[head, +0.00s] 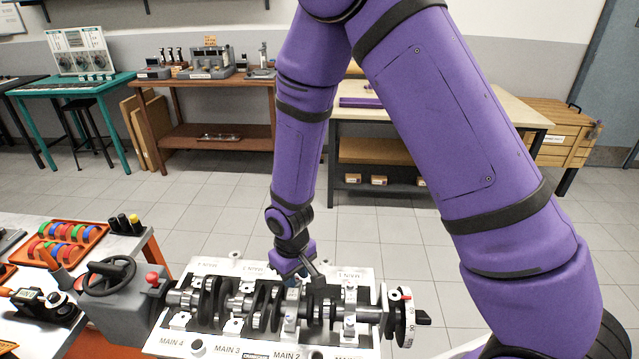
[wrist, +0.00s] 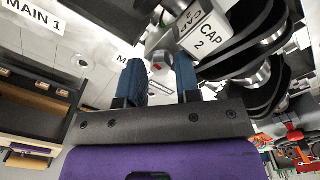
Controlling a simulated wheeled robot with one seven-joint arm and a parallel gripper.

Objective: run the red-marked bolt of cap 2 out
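Cap 2 (wrist: 205,35) carries a white "CAP 2" label and sits at the crankshaft (head: 262,305) on the engine block (head: 185,345). A silver hex bolt head with a red mark (wrist: 157,66) shows beside the cap in the wrist view. My gripper (wrist: 160,70) has its two blue fingers apart, one on each side of this bolt head. I cannot tell whether the fingers press on it. In the head view my gripper (head: 292,282) is low over the block near MAIN 2, and the bolt is hidden there.
A grey unit with a black handwheel (head: 110,275) stands left of the block. A tray of coloured rings (head: 62,243) lies on the left bench. A marked disc (head: 402,315) is at the crankshaft's right end. Open tiled floor lies behind the block.

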